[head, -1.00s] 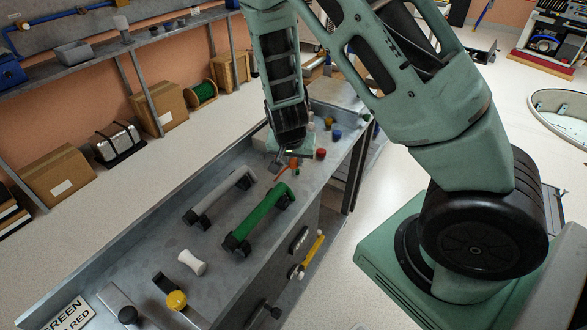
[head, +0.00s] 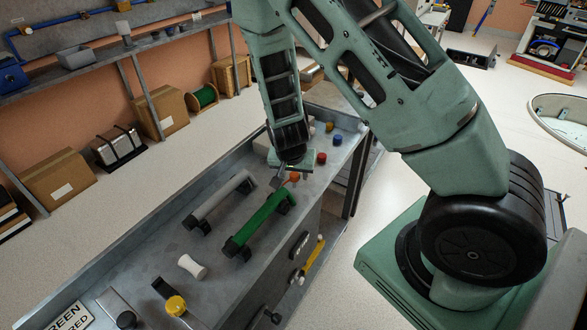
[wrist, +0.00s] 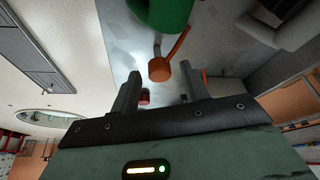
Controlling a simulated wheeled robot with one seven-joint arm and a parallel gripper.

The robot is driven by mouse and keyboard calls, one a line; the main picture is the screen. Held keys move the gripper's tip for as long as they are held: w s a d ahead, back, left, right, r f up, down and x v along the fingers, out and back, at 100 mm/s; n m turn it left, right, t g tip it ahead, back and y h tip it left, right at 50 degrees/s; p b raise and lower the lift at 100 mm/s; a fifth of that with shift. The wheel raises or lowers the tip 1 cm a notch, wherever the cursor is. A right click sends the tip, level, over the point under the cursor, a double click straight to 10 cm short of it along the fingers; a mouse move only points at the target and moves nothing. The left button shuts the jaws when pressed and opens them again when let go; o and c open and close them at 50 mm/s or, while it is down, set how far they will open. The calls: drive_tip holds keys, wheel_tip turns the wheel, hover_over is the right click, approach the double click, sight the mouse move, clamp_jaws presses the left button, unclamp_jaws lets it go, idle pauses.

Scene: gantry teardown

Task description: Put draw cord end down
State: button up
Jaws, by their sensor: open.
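An orange piece with a round knob and a thin strip, which I take to be the draw cord end (wrist: 159,69), shows in the wrist view just past my fingertips. It is not gripped, and its strip reaches toward the green handle (wrist: 160,14). In the head view part of the orange piece (head: 294,177) shows beside my gripper (head: 279,180), low over the grey bench near the far end of the green handle (head: 258,222). My gripper's two fingers stand apart in the wrist view with nothing clamped between them. The cord itself cannot be made out clearly.
A grey handle (head: 218,200) lies parallel to the green one. Red (head: 321,158), blue (head: 337,140) and yellow knobs stand beyond my gripper. A white spool-shaped piece (head: 192,266) and a yellow knob (head: 176,306) are nearer. The bench has a raised left edge.

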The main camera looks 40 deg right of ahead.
drive_tip(key=p+v, duration=0.3)
drive_tip(key=v, duration=0.9)
drive_tip(key=s+a+r+n+g+y, duration=0.1)
drive_tip(key=s+a+r+n+y, duration=0.15)
drive_tip(key=s+a+n, duration=0.4)
drive_tip(key=s+a+r+n+g+y, duration=0.1)
drive_tip(key=s+a+r+n+y, duration=0.15)
drive_tip(key=a, duration=0.65)
drive_tip(key=s+a+r+n, duration=0.2)
drive_tip(key=s+r+n, duration=0.1)
drive_tip(key=s, duration=0.3)
drive_tip(key=s+a+r+n+g+h, duration=0.1)
drive_tip(key=s+a+r+n, duration=0.1)
drive_tip(key=s+r+n, duration=0.2)
drive_tip(key=shift+s+a+r+n, duration=0.35)
drive_tip(key=shift+s+n, duration=0.35)
drive_tip(key=shift+s, duration=0.25)
